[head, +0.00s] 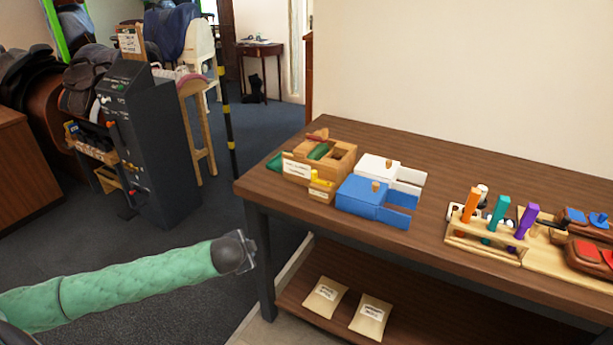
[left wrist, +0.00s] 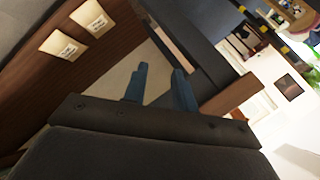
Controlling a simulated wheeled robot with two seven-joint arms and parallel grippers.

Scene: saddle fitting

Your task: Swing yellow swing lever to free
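A small yellow piece (head: 321,180), which looks like the yellow swing lever, sits at the front of a wooden box (head: 343,163) on the table. It is too small to tell its exact position. My left gripper (head: 249,250) is in front of the table's left end, to the lower left of the lever and apart from it. In the left wrist view its two blue fingers (left wrist: 160,84) stand apart with nothing between them. The lever does not show in the left wrist view. My right gripper is in no view.
The brown table (head: 440,170) also holds a blue box (head: 362,198), a white box (head: 377,168) and a rack (head: 485,241) with coloured handles. Two labelled bags (head: 325,298) lie on the lower shelf. A dark machine (head: 145,145) stands at left. Floor between is clear.

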